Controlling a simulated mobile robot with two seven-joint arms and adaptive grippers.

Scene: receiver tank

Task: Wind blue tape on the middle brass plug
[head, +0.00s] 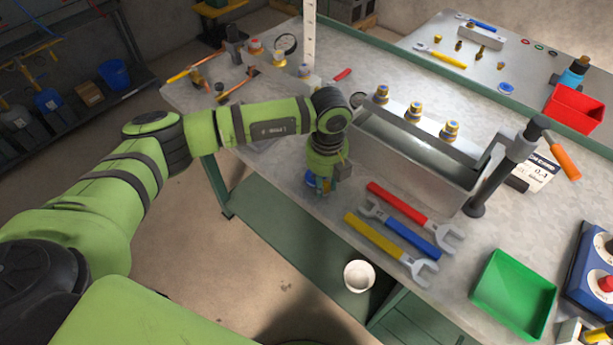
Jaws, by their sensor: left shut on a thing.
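My left gripper (322,188) points down over the front edge of the near bench, in front of the tank. It is shut on a small blue thing (311,180), which looks like the blue tape; the fingers hide much of it. Three brass plugs stand in a row on the top rail of the grey metal tank (430,158): a left one (382,94), the middle brass plug (414,111) and a right one (450,130). My gripper is apart from all of them, nearer the bench edge. Whether tape is on the middle plug is too small to tell. My right gripper is not in view.
Red, blue and yellow wrenches (391,251) lie right of my gripper. A green tray (513,295), a red bin (574,109) and a grey post with an orange handle (518,150) stand to the right. A white cup (358,276) is below the bench edge.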

